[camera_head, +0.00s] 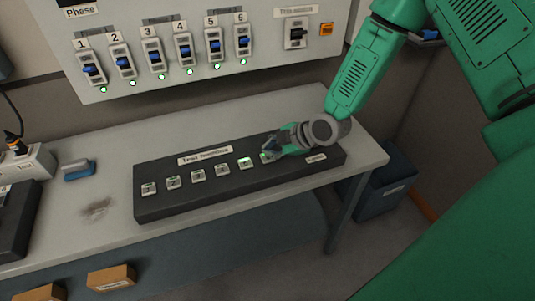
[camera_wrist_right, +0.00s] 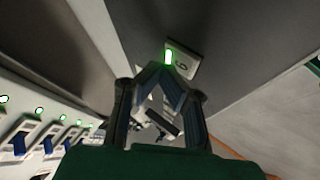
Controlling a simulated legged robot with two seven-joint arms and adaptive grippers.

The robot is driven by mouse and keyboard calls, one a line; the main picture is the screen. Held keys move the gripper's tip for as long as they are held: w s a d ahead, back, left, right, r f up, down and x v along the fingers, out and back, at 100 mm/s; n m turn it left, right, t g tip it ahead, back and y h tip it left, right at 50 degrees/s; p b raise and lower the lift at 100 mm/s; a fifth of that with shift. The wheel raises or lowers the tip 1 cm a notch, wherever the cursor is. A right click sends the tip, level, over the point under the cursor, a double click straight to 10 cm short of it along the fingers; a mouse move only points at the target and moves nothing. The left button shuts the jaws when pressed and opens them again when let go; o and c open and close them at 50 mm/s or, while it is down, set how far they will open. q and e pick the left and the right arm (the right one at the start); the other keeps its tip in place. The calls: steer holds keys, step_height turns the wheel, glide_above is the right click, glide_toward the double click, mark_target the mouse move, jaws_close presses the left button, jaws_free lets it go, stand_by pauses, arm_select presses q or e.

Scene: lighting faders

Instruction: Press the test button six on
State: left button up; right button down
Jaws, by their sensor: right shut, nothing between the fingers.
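The dark test button box (camera_head: 200,200) lies on the table with a row of numbered buttons. Button six (camera_head: 266,157) is at the right end of the row, partly hidden by my right gripper (camera_head: 272,148). In the right wrist view, button six (camera_wrist_right: 183,61) is a pale square plate with its green light (camera_wrist_right: 168,57) lit. The closed fingertips of my right gripper (camera_wrist_right: 161,68) are at its near edge; I cannot tell whether they touch it. Button five (camera_head: 245,163) also shows green. My left gripper is not in view.
A grey wall panel (camera_head: 200,75) above the table carries several blue switches with lit lamps. A blue-handled object (camera_head: 78,170) lies left of the box. A dark blue bin (camera_head: 385,185) stands beyond the table's right end. The table in front of the box is clear.

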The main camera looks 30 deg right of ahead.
steer(key=shift+a+r+p, duration=0.15)
steer(key=shift+r+p, duration=0.2)
steer(key=shift+r, duration=0.2)
step_height(320, 180, up, 5)
steer(key=p, duration=0.4)
